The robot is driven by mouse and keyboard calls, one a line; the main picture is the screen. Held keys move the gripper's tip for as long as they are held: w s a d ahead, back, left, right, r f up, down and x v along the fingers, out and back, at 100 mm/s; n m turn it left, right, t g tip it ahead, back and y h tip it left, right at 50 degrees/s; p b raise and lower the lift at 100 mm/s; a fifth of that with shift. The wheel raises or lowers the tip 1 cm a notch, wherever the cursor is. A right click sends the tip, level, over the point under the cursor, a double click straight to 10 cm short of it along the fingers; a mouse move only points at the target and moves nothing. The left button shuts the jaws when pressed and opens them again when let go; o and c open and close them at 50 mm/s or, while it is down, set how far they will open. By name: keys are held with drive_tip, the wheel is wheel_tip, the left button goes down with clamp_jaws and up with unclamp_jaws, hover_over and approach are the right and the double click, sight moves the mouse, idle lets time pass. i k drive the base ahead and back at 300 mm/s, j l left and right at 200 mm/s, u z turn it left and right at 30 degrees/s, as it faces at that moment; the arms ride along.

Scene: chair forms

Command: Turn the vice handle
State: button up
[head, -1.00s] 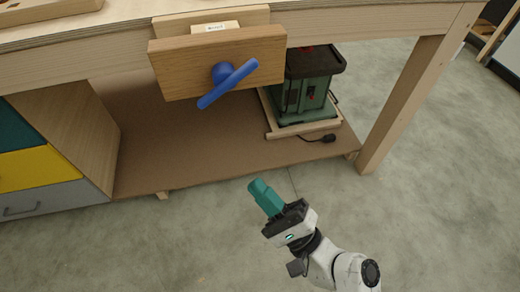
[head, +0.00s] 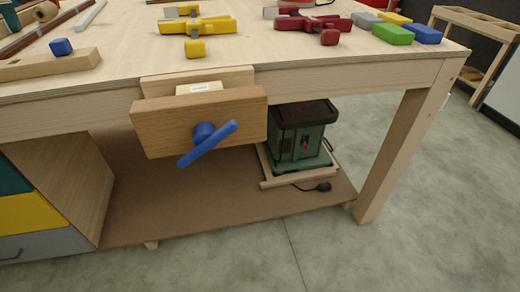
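The vice handle (head: 208,143) is a blue bar through a round blue hub, slanting from lower left to upper right. It sits on the front of the wooden vice jaw (head: 160,127), which is fixed to the front edge of the workbench (head: 330,83). A small pale block with a label (head: 199,88) shows between the front jaw and the rear jaw (head: 240,77). My gripper is not in this view.
A green machine (head: 298,140) stands on the lower shelf (head: 240,213). Drawers (head: 30,213) are at left, a bench leg (head: 395,160) at right. The floor in front is clear.

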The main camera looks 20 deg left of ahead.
sight(206, 138)
drive_tip(key=i+l+u, duration=0.1)
drive_tip(key=u, duration=0.35)
drive_tip(key=i+l+u, duration=0.1)
drive_tip(key=l+u, duration=0.15)
drive_tip(key=u, duration=0.15)
